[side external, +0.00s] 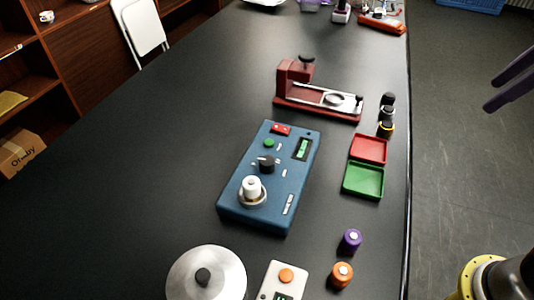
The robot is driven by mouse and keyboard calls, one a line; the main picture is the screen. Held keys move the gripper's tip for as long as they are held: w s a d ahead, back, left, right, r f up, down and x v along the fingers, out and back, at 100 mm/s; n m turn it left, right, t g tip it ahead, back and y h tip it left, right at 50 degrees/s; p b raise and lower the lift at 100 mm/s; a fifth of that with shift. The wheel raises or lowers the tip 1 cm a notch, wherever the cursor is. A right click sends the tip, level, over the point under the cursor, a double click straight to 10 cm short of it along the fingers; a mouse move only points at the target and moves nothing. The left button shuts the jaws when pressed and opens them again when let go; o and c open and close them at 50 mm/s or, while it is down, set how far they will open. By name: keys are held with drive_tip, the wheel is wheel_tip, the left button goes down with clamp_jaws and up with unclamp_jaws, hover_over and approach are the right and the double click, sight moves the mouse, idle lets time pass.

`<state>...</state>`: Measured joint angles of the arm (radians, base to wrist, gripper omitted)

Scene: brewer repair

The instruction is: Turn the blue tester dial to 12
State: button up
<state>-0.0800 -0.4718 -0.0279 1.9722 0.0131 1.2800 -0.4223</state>
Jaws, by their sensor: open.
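The blue tester (236,196) sits on the black table, left of the picture's centre line. Its black dial (267,163) is in the middle of the top face, with small pale marks around it; the numbers are too small to read. A white round part (252,187) stands in a pale ring at the tester's near end. A small green-lit display (303,148) is at its upper right. Two purple prongs at the right edge look like the fingers of my gripper (487,94). They are apart and empty, well right of the tester; the rest is out of frame.
A dark red fixture (292,84) stands behind the tester. Small jars (387,115), a red tray (369,149) and a green tray (363,181) are to the right. Purple (351,241) and orange (342,274) capped pieces lie nearer. The table left of the tester is clear.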

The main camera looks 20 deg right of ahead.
drive_tip(key=w+a+r+n+g, duration=0.1)
drive_tip(key=w+a+r+n, duration=0.35)
drive_tip(key=w, duration=0.45)
drive_tip(key=n+g, duration=0.4)
drive_tip(key=n, duration=0.2)
hover_over(267, 160)
wheel_tip(267, 160, down, 13)
drive_tip(key=shift+m, duration=0.25)
wheel_tip(267, 160, down, 13)
drive_tip(key=shift+f, duration=0.1)
clamp_jaws()
